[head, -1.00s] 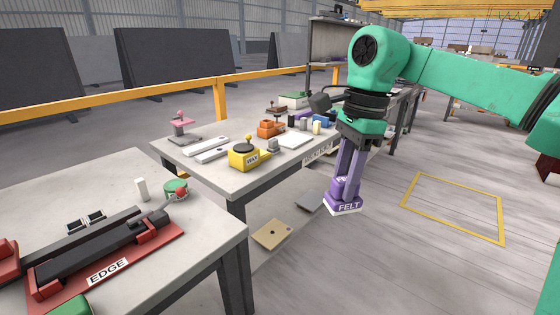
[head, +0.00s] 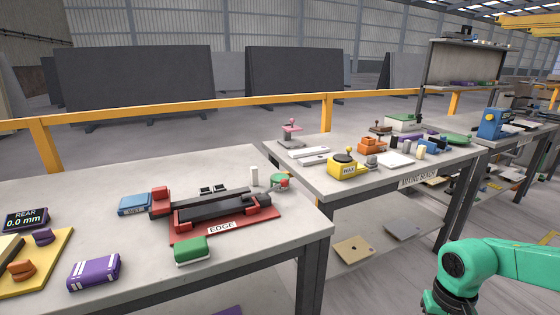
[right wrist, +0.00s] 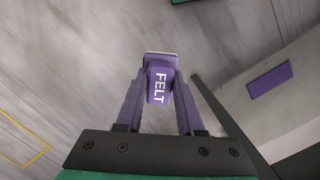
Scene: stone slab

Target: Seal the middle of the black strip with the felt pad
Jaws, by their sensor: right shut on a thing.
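The black strip (head: 224,208) lies in a red fixture (head: 198,236) labelled EDGE, on the near stone-topped table in the head view. A second dark bar runs along behind it. The purple felt pad (right wrist: 161,86), labelled FELT, shows in the right wrist view. My right gripper (right wrist: 158,77) is shut on it, one finger on each side, with floor below. In the head view only part of my right arm shows at the lower right, well apart from the strip; its gripper is outside the picture. My left gripper is in neither current view.
Around the fixture stand a green block (head: 191,251), a blue box (head: 134,204), a white cylinder (head: 254,176) and a red-knobbed green pot (head: 281,181). A purple block (head: 94,273) lies nearer left. A second bench holds a yellow WAX tin (head: 345,169).

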